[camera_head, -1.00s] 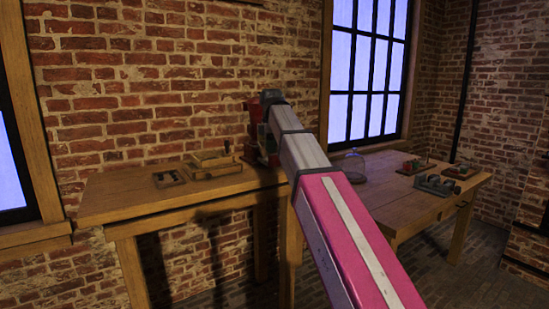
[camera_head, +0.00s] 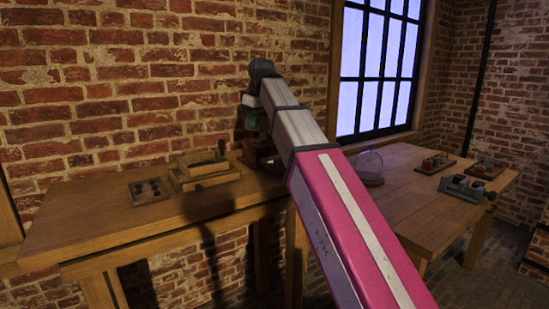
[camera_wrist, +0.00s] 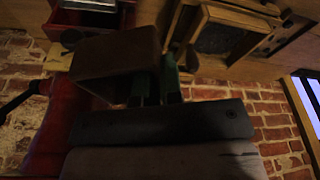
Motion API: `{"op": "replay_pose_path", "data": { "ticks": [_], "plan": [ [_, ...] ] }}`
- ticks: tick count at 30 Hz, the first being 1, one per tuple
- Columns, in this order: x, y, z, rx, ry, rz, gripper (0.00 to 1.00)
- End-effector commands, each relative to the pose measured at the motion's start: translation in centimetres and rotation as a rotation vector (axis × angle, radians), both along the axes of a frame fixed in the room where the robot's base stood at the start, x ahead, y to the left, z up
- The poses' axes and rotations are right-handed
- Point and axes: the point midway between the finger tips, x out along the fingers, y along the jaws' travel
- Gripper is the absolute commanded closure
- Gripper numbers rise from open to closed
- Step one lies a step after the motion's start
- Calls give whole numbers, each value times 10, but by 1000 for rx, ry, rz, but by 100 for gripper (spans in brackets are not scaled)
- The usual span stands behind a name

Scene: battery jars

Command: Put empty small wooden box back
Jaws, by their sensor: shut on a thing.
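A small brown wooden box (camera_wrist: 115,55) is held at my gripper (camera_wrist: 155,84) in the wrist view. The green fingers are shut on it, at its right side. The box's inside is too dark to make out. In the head view my arm reaches over the right end of the near wooden table (camera_head: 150,230). The gripper there is mostly hidden behind the arm, and the box cannot be told apart.
A wooden device (camera_head: 205,170) and a small tray with dark pieces (camera_head: 148,191) stand on the near table. The right table (camera_head: 400,190) holds a glass dome (camera_head: 370,166), a grey device (camera_head: 466,188) and small trays (camera_head: 438,164). The near table's front is clear.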

Motion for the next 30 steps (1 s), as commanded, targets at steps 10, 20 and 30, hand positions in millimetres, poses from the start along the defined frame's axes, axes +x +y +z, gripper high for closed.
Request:
{"op": "replay_pose_path", "data": {
  "ticks": [10,20,30],
  "plan": [
    [-2,-1,-83,-2,2,2,100],
    [17,-24,-117,-1,0,0,100],
    [30,-45,-117,-2,0,2,100]
  ]
}}
